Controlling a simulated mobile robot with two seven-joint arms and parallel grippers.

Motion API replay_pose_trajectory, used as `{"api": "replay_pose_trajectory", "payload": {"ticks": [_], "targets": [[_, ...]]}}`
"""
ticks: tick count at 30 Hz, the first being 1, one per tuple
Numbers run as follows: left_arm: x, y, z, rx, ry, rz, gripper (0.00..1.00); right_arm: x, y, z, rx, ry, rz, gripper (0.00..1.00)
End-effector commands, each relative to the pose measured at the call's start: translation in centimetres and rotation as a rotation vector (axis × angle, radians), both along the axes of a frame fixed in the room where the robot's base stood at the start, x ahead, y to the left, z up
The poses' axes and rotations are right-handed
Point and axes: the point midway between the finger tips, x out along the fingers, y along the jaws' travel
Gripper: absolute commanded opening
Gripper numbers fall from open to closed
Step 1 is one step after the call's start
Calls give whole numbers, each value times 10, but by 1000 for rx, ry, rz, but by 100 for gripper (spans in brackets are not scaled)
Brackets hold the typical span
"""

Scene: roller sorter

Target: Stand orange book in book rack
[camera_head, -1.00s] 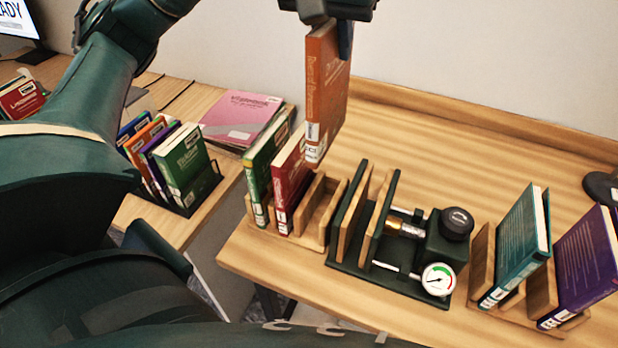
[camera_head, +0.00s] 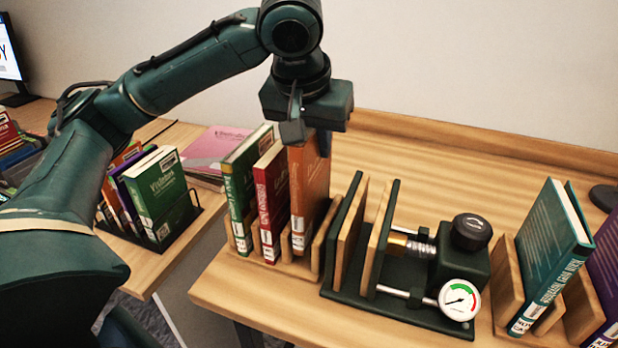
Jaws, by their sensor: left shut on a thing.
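The orange book (camera_head: 310,195) is upright in the right-hand slot of the wooden book rack (camera_head: 282,266), beside the red book (camera_head: 270,198) and the green book (camera_head: 246,180). Its lower end is between the rack's dividers; whether it rests on the rack's base is hard to tell. My left gripper (camera_head: 306,138) is above the rack, pointing down and shut on the top of the orange book. My right gripper is not in view.
Right of the rack stands a dark green press (camera_head: 465,245) with wooden plates, a knob and a gauge (camera_head: 459,300). Farther right, a teal book (camera_head: 548,255) stands in another wooden rack (camera_head: 506,280). A black holder (camera_head: 180,228) of books is at left. The table behind is clear.

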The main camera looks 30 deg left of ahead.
Motion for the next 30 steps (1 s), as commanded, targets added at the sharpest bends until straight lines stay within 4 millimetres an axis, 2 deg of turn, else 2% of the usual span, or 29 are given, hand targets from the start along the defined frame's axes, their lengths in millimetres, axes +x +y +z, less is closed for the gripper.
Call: {"api": "replay_pose_trajectory", "payload": {"ticks": [5, 12, 22, 23, 30], "targets": [[0, 1, -14, 1, -2, 2, 0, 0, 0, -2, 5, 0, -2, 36], [0, 0, -44, -1, -1, 2, 0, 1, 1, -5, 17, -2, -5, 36], [0, 0, -46, -1, -2, 1, 0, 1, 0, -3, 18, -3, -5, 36], [0, 0, -47, -1, -1, 1, 19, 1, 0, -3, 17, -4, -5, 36], [0, 0, -46, 0, -1, 1, 38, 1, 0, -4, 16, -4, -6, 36]]}}
